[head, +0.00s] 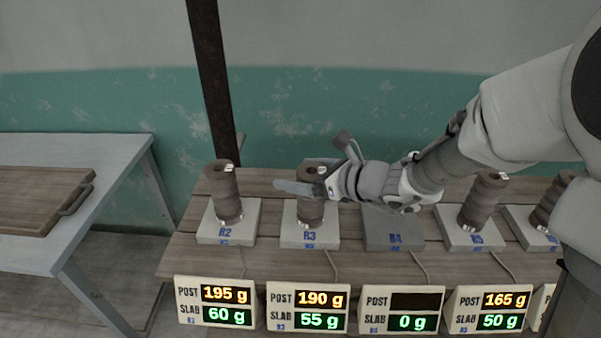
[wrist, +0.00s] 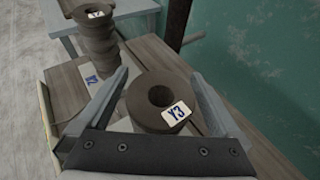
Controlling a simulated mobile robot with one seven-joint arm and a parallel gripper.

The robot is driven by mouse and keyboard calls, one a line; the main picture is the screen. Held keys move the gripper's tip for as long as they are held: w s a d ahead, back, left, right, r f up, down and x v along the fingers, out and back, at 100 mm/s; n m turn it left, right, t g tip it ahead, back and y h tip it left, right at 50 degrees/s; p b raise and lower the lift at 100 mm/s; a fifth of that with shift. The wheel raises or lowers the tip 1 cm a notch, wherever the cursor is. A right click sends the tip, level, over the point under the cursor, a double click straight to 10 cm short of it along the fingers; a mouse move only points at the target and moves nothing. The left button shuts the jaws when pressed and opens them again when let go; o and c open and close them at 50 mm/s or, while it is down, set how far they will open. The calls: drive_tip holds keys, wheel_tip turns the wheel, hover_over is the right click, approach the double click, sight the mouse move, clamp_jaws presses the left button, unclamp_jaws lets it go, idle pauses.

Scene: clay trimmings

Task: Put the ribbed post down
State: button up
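A brown ribbed post (head: 311,211) stands upright on the pale slab marked R3 (head: 293,240) in the head view. In the wrist view its round, hollow top (wrist: 147,112) carries a tag reading Y3. My gripper (wrist: 160,75) is open, with one finger on each side of this post and a visible gap to both. In the head view my gripper (head: 300,187) reaches in from the right at the post's upper part and hides some of it. The R3 display (head: 308,307) reads post 190 g, slab 55 g.
Similar posts stand on slab R2 (head: 224,192), left, and slab R5 (head: 484,202), right; another is at the far right. Slab R4 (head: 380,241) is bare, its post reading blank and slab 0 g. A grey table with a board (head: 40,200) stands left.

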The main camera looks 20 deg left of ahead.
drive_tip(key=shift+r, duration=0.1)
drive_tip(key=shift+r+p, duration=0.25)
drive_tip(key=shift+p, duration=0.05)
drive_tip(key=p+v, duration=0.2)
drive_tip(key=v, duration=1)
drive_tip(key=s+d+r+n+g+h, duration=0.1)
drive_tip(key=s+d+n+g+h, duration=0.35)
drive_tip(key=s+n, duration=0.8)
drive_tip(key=s+d+r+n+t+h, duration=0.2)
drive_tip(key=d+n+h, duration=0.6)
drive_tip(key=d, duration=0.6)
drive_tip(key=shift+s+d+r+n+t, duration=0.2)
drive_tip(key=shift+d+r+n+t, duration=0.15)
drive_tip(key=shift+r+n+t, duration=0.6)
drive_tip(key=shift+f+t, duration=0.2)
drive_tip(key=shift+t, duration=0.1)
